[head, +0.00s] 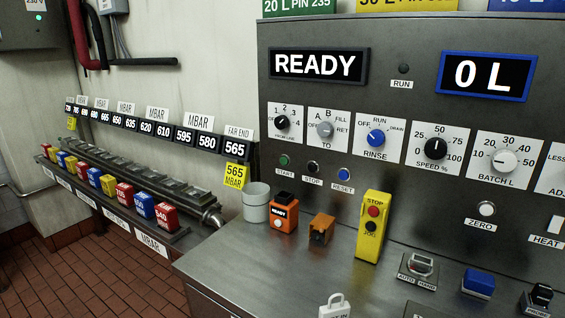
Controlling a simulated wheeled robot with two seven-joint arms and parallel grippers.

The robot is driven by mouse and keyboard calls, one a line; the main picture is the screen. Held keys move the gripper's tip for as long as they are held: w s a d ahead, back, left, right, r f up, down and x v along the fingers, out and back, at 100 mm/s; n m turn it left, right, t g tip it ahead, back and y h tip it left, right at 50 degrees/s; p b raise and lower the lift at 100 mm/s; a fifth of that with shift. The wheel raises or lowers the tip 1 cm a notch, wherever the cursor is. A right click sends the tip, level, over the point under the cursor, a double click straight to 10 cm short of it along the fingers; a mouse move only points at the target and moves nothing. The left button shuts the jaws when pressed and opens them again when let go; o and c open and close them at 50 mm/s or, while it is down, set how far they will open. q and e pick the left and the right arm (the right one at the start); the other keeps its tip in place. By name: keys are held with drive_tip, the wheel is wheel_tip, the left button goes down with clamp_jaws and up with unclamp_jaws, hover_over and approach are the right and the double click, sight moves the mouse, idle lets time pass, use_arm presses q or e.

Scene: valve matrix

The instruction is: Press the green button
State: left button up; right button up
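A small round green button (284,160) sits on the steel control panel (300,222), above the label START. To its right are a dark button (313,166) labelled STOP and a blue button (344,174) labelled RESET. The green button is unobstructed. Neither of my grippers shows in the head view.
On the steel counter (235,265) below stand a grey cup (256,203), an orange READY box (284,213), an orange-brown block (321,230) and a yellow STOP/JOG pendant (373,228). A manifold with coloured blocks (125,193) runs along the left wall. The display (319,66) reads READY.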

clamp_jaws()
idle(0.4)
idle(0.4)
